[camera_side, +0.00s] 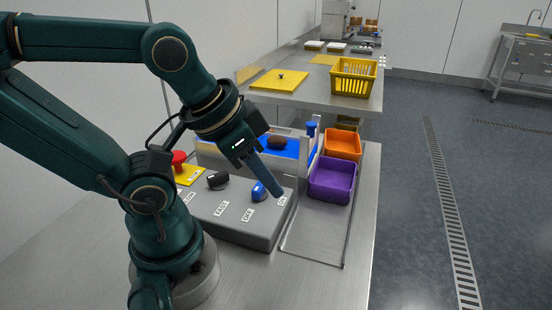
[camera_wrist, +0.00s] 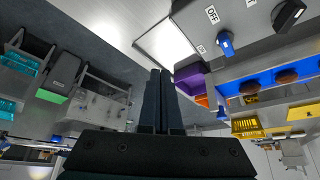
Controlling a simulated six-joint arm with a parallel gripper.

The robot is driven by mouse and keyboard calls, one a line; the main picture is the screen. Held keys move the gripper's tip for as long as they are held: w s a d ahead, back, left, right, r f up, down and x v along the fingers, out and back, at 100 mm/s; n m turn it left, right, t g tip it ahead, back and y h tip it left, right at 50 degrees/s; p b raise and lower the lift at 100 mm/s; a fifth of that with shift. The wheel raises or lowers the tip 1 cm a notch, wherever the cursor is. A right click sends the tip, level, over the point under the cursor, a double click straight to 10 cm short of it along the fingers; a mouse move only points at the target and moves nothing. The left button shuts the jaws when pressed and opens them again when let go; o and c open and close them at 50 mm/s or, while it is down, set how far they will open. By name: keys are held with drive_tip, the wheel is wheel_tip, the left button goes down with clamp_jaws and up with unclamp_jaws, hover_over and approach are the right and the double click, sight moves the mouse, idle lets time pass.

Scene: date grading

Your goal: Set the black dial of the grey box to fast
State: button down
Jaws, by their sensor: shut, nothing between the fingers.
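The grey box (camera_side: 235,228) lies on the steel table with its sloped face toward the side camera. Its black dial (camera_side: 218,180) is on the left part of that face, with labels in front of it; its exact setting is too small to tell. The dial also shows at the top right of the wrist view (camera_wrist: 288,15). A blue dial (camera_side: 260,191) sits to its right, near the OFF and ON labels. My gripper (camera_side: 279,194) is shut and empty. Its fingers point down over the right end of the box, past the blue dial and away from the black dial.
A red button (camera_side: 179,158) on a yellow base stands left of the black dial. Behind the box is a blue strip (camera_side: 287,150) with a brown date. Purple (camera_side: 332,181) and orange (camera_side: 342,145) bins stand to the right. A bare steel tray (camera_side: 315,240) is in front of them.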

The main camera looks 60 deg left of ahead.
drive_tip(key=c, duration=0.8)
unclamp_jaws()
drive_tip(key=shift+s, duration=0.15)
drive_tip(key=shift+o, duration=0.2)
drive_tip(key=g, duration=0.9)
approach(218, 175)
drive_tip(key=w+d, duration=0.1)
drive_tip(key=d, duration=0.1)
drive_tip(key=shift+n+g+h, duration=0.3)
drive_tip(key=shift+n+g, duration=0.2)
drive_tip(key=shift+n, duration=0.4)
drive_tip(key=a+f, duration=0.1)
drive_tip(key=s+a+f, duration=0.1)
drive_tip(key=f, duration=0.1)
drive_tip(key=shift+s+a+f, duration=0.15)
drive_tip(key=shift+a+f, duration=0.1)
drive_tip(key=shift+f, duration=0.05)
drive_tip(key=shift+s+f, duration=0.3)
drive_tip(key=shift+f, duration=0.2)
drive_tip(key=shift+x, duration=2.1)
